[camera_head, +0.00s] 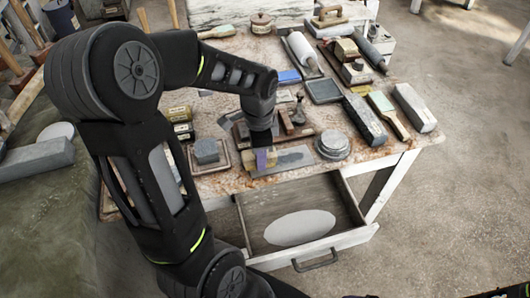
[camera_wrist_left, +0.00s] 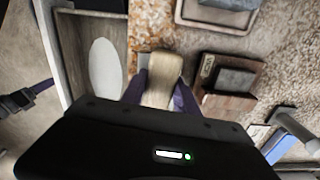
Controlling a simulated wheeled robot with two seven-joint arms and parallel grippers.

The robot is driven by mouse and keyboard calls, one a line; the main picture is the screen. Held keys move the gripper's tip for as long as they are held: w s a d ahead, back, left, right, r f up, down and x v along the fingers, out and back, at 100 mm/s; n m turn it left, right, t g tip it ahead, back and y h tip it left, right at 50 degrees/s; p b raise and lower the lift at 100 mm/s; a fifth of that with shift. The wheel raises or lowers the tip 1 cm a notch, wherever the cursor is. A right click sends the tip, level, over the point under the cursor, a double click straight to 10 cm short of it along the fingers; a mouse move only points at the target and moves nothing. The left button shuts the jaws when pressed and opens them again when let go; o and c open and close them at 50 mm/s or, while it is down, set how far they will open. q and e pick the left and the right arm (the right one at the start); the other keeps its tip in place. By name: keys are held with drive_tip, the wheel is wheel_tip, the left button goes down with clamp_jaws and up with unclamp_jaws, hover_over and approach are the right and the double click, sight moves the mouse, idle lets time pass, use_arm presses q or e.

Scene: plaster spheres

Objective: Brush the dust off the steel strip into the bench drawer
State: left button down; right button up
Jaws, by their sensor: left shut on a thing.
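My left gripper (camera_head: 262,156) reaches down over the bench near its front edge. It is shut on a brush with a pale wooden body (camera_wrist_left: 163,78), between purple fingers in the left wrist view. The steel strip (camera_head: 296,157) is a flat grey plate lying by the front edge, partly hidden by the gripper and brush. I cannot tell whether the bristles touch it, and no dust can be made out. The bench drawer (camera_head: 352,238) stands open below the strip, with a pale oval (camera_head: 300,228) on its floor. The drawer also shows in the left wrist view (camera_wrist_left: 72,45). My right gripper is not in view.
A round grey metal piece (camera_head: 333,145) stands right of the strip. A grey block on a wooden tray (camera_head: 207,152) is to the left. Stone blocks (camera_head: 365,120), a green-topped brush (camera_head: 388,112) and several other tools crowd the bench (camera_head: 400,152). The space above the drawer is clear.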

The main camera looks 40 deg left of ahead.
use_arm(q)
drive_tip(key=shift+s+a, duration=0.15)
drive_tip(key=shift+w+d+r+p, duration=0.55)
drive_tip(key=shift+w+d+r, duration=0.2)
drive_tip(key=shift+w, duration=0.1)
drive_tip(key=shift+r+p, duration=1)
drive_tip(key=shift+r, duration=0.2)
wheel_tip(320, 180, up, 4)
drive_tip(key=p, duration=0.3)
